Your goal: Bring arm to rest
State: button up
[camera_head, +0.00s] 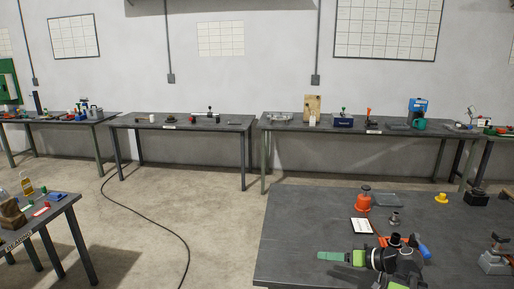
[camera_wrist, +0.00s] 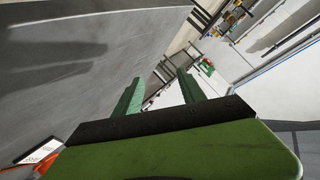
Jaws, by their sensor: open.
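My gripper (camera_head: 322,256) is stretched out low over the near workbench (camera_head: 300,225), its green fingers pointing left in the head view. In the wrist view the two green fingers of my gripper (camera_wrist: 160,78) stand apart with nothing between them. The dark bench top (camera_wrist: 60,60) fills the left of that view. My dark wrist and arm cover part of the bench's front in the head view. I cannot tell the exact height of the fingers above the bench.
An orange canister (camera_head: 364,201), a white card (camera_head: 361,226), a clear tray (camera_head: 388,199), a small grey fitting (camera_head: 394,219) and a yellow part (camera_head: 441,198) stand near my arm. A grey vise-like item (camera_head: 496,261) is at right. The bench's left part is clear. A cable (camera_head: 150,219) lies on the floor.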

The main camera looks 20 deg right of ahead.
jog(key=a+f+n+g+h+p, duration=0.1)
jog(key=a+f+n+g, duration=0.15)
jog(key=a, duration=0.85)
jog(key=a+f+n+g+h+p, duration=0.15)
jog(key=a+g, duration=0.25)
jog(key=a, duration=0.7)
jog(key=a+f+n+g+h+p, duration=0.1)
jog(key=a+f+g+p, duration=0.2)
jog(key=a, duration=0.9)
jog(key=s+d+f+m+g+h+b, duration=0.1)
jog(key=d+m+h, duration=0.3)
jog(key=d, duration=0.4)
jog(key=shift+d+f+m+b, duration=0.25)
jog(key=shift+f+m+b, duration=0.05)
jog(key=shift+f+m, duration=0.4)
